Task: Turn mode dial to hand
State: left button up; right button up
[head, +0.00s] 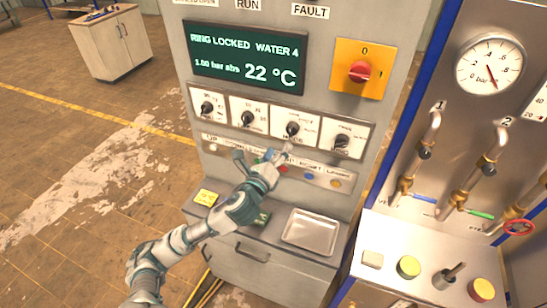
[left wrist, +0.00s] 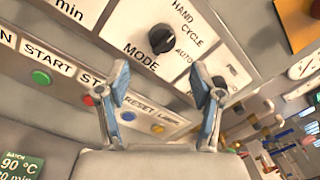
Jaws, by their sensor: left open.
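The mode dial (head: 292,128) is a black round knob on a white plate, third in a row of dials on the grey control cabinet. In the left wrist view the knob (left wrist: 163,39) sits above MODE, with HAND, CYCLE and AUTO printed around it. Which word it points at is hard to tell. My left gripper (head: 262,154) is open and empty, just below the dial row in the head view. In the left wrist view its two blue-grey fingers (left wrist: 160,82) are spread below the knob, apart from it. My right gripper is not in view.
Other dials (head: 248,118) flank the mode dial. A row of coloured buttons (head: 308,175) runs below. A red rotary switch (head: 359,71) on yellow is above right. A metal tray (head: 312,232) lies on the ledge. A pipe panel (head: 440,150) stands at right.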

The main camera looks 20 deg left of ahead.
pick_arm(q)
jog(key=shift+s+a+f, duration=0.1)
jog(key=shift+s+a, duration=0.05)
jog(key=shift+s, duration=0.7)
jog(key=shift+s+a+f, duration=0.1)
jog(key=shift+s, duration=0.75)
